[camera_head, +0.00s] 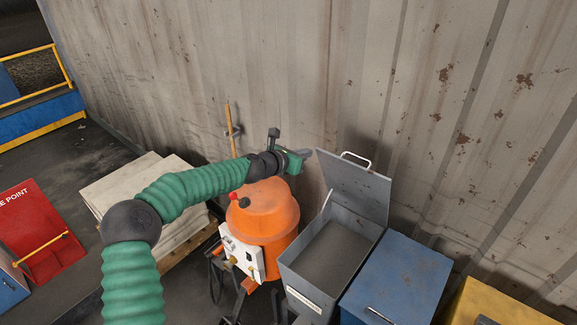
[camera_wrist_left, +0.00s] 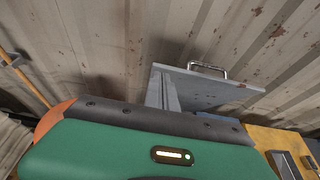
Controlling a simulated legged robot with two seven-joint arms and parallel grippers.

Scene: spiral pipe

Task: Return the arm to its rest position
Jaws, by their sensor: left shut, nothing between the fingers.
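My left arm, in green ribbed sleeves with black joints, comes in from the lower left of the head view. My left gripper (camera_head: 303,155) is shut and empty, above and behind the orange drum (camera_head: 265,213), close to the raised lid (camera_head: 355,185) of the grey bin. In the left wrist view my green gripper body fills the lower part, and the grey lid (camera_wrist_left: 205,88) with its handle stands beyond it. The fingertips are hidden there. My right gripper is not in view.
The grey bin (camera_head: 289,274) stands open, with grey material inside. A blue bin (camera_head: 395,278) and a yellow bin (camera_head: 500,305) stand to its right. A corrugated wall (camera_head: 200,60) runs behind. Pale stacked sheets (camera_head: 110,190) lie on a pallet at left, near a red panel (camera_head: 40,230).

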